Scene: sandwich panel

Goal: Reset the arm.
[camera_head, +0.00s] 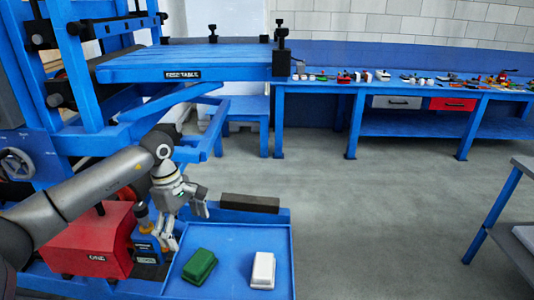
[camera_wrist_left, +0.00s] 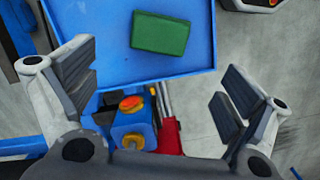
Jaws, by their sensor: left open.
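My left arm reaches in from the left in the head view. My right arm is not in view.
A red machine (camera_head: 92,243) and a small blue box with an orange button (camera_wrist_left: 131,122) stand close to the gripper. The blue press table (camera_head: 180,65) rises behind. A long blue workbench (camera_head: 410,92) lines the back wall. Open floor (camera_head: 380,220) lies right of the tray.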

